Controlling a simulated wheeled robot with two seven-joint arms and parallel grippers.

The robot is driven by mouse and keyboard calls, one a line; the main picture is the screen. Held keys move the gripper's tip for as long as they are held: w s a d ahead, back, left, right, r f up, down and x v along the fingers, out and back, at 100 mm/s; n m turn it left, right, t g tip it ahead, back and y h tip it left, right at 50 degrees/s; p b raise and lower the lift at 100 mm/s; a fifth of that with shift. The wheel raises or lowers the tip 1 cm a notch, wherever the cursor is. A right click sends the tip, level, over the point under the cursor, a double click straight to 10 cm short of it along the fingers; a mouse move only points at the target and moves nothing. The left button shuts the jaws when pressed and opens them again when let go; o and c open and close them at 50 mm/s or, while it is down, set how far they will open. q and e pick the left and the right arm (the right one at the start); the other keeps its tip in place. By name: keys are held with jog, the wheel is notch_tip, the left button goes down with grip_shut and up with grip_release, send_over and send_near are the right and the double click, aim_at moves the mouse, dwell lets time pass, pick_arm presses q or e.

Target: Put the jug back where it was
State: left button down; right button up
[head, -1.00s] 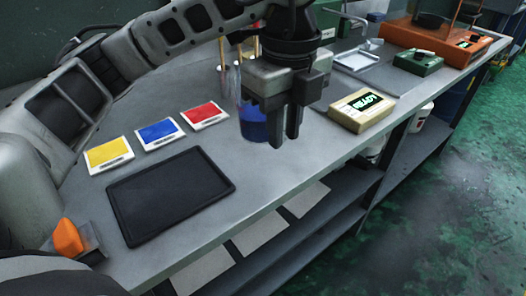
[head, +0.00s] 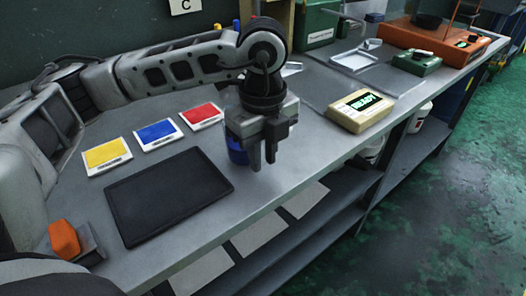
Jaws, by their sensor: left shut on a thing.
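The jug (head: 237,150) shows as a clear vessel with blue contents, mostly hidden behind my left gripper. My left gripper (head: 263,158) points down over the front part of the bench and is shut on the jug. Where the fingers meet the jug is hidden, and I cannot tell whether its base touches the bench. My right gripper is not in view.
A black tray (head: 168,196) lies at the front left. Yellow (head: 106,156), blue (head: 159,134) and red (head: 201,117) cards lie behind it. A cream box reading READY (head: 361,112) stands to the right. The bench's front edge is close to my gripper.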

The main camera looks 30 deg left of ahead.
pick_arm(q)
jog(key=shift+f, duration=0.1)
jog(key=c, duration=1.7)
grip_release()
jog(key=shift+f, duration=0.1)
jog(key=o, duration=0.4)
notch_tip(320, 180, up, 12)
jog(key=shift+r+p, duration=0.25)
jog(key=shift+p, duration=0.25)
